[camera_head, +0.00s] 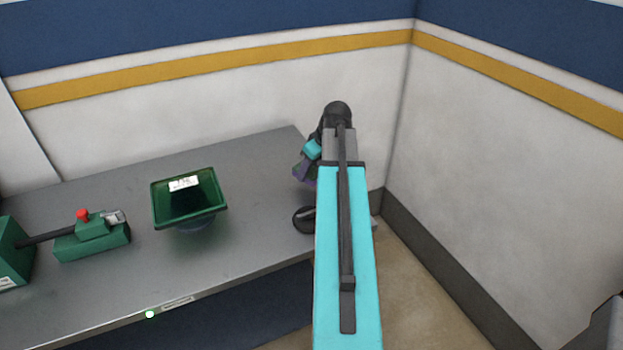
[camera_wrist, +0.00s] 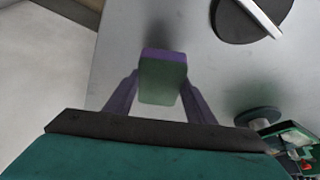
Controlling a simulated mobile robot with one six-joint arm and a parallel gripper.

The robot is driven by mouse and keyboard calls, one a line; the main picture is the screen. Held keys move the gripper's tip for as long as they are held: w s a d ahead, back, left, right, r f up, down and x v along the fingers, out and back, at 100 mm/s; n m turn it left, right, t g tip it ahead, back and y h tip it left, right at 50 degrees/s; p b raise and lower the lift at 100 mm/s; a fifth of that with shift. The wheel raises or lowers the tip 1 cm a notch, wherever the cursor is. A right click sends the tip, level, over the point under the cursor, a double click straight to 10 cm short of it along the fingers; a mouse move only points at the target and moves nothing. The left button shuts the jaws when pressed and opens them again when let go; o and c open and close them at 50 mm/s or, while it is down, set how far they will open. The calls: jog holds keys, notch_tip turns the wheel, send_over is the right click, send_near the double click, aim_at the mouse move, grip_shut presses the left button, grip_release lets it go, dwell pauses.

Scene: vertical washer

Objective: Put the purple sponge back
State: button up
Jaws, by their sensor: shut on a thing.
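The purple sponge (camera_wrist: 163,73) shows in the wrist view as a small block with purple on its far side and a green face. My gripper (camera_wrist: 162,84) is shut on it, with one purple finger on each side. The sponge is above the grey table, with a soft shadow on the surface beyond it. In the head view, my gripper (camera_head: 306,168) is over the right end of the table, and only a bit of purple and green (camera_head: 303,176) shows there. My arm hides the rest.
A green tray-like holder (camera_head: 159,208) stands mid-table on a round base. A green device (camera_head: 92,243) with a red button is at the left. A round black object (camera_head: 303,219), partly hidden by my arm, is near the right edge; a round black object (camera_wrist: 232,22) shows in the wrist view.

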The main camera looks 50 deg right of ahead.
aim_at(311, 189)
jog(key=shift+f, duration=0.35)
jog(key=shift+f, duration=0.15)
jog(key=shift+f+p, duration=0.5)
jog(key=shift+f, duration=1.2)
jog(key=shift+f, duration=0.2)
jog(key=o, duration=0.9)
jog(key=shift+r, duration=0.15)
jog(key=b+v, duration=0.2)
jog(key=v, duration=1)
jog(key=shift+r, duration=0.1)
